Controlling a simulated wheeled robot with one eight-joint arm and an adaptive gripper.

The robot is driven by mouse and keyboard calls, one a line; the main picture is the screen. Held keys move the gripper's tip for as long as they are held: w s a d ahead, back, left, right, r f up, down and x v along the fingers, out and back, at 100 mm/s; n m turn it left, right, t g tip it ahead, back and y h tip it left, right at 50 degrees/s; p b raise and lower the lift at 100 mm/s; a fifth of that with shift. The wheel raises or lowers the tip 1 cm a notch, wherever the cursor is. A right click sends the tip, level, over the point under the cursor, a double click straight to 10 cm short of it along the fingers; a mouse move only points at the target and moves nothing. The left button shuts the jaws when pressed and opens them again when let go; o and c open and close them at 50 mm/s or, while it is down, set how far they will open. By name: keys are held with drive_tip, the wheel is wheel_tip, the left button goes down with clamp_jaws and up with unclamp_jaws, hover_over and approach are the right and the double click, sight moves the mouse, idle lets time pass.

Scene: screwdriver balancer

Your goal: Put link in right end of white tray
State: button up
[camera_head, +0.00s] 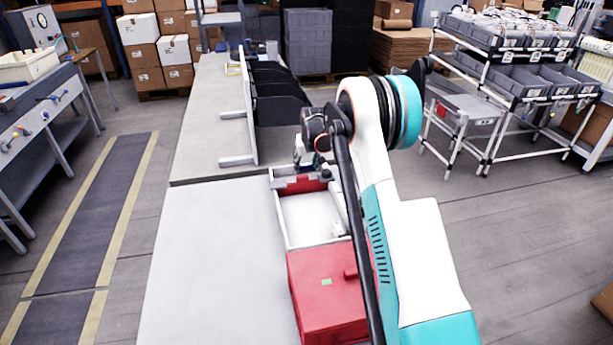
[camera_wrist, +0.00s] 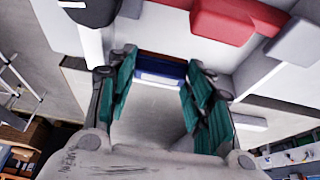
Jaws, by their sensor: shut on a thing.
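The white tray (camera_head: 282,222) stands on the bench in the head view, with its far end partly behind my arm. A red part (camera_head: 297,186) lies at its far end, and a red shape (camera_wrist: 222,26) shows in the wrist view. My gripper (camera_wrist: 160,70) is over the far end of the tray. Its teal fingers are closed on a blue piece with a whitish strip, which I take to be the link (camera_wrist: 160,71). The link is mostly hidden in the head view. I cannot tell whether it touches the tray.
A red box (camera_head: 322,290) stands against the tray's near end. The bench (camera_head: 215,260) is clear to the left of both. A panel with black dividers (camera_head: 275,90) stands farther back on the bench. A rack of grey bins (camera_head: 515,75) stands off to the right.

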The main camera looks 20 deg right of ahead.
sight(307, 171)
drive_tip(key=shift+f+b, duration=0.6)
drive_tip(key=shift+f, duration=1.5)
drive_tip(key=shift+f, duration=0.2)
drive_tip(key=o, duration=0.9)
drive_tip(key=shift+r, duration=0.1)
